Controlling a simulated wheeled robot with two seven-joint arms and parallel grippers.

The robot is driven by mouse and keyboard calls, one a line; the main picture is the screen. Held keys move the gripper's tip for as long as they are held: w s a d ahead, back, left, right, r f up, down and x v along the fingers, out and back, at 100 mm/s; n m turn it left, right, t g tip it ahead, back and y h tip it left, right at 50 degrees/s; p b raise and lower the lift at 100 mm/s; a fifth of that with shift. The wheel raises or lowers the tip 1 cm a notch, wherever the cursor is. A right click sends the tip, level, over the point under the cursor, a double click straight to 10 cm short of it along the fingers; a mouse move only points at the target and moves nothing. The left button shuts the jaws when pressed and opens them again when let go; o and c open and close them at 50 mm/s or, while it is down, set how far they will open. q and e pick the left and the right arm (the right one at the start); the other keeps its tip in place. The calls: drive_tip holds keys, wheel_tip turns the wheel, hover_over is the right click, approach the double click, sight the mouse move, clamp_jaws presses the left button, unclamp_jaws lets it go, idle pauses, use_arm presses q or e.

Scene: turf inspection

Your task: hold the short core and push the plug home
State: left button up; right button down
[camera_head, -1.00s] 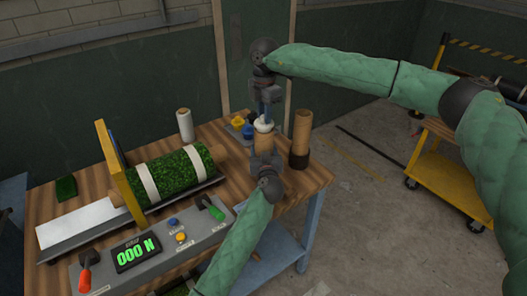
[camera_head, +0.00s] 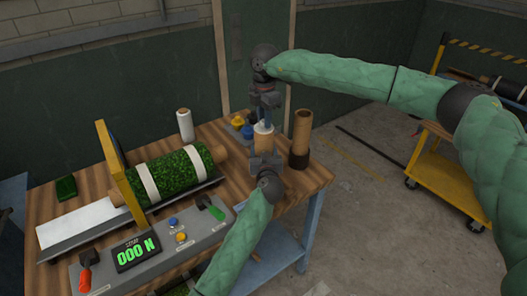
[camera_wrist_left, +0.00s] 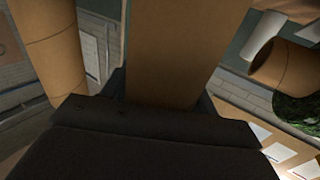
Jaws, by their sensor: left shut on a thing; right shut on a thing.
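The short core (camera_head: 263,145), a tan cardboard tube, stands upright near the table's right end. My left gripper (camera_head: 265,160) is shut on its lower part; the core also fills the middle of the left wrist view (camera_wrist_left: 165,50). The white plug (camera_head: 263,127) is at the core's top end, and only a thin pale part of it shows. My right gripper (camera_head: 265,115) points down from above, shut on the plug. The fingers partly cover the plug, so I cannot tell how deep it sits.
A taller tan core (camera_head: 301,135) with a dark base stands close to the right. Blue and yellow small items (camera_head: 240,124) and a white roll (camera_head: 185,125) are behind left. A turf roll (camera_head: 175,175) lies left, behind the control panel (camera_head: 150,250), whose display reads 000 N.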

use_arm(q)
drive_tip(key=shift+r, duration=0.1)
use_arm(e)
drive_tip(key=shift+f, duration=0.15)
drive_tip(key=c, duration=1.3)
unclamp_jaws()
drive_tip(key=shift+c, duration=0.2)
drive_tip(key=shift+o, duration=0.9)
drive_tip(key=shift+w, duration=0.1)
wheel_tip(320, 180, up, 12)
use_arm(q)
drive_tip(key=o, duration=1.2)
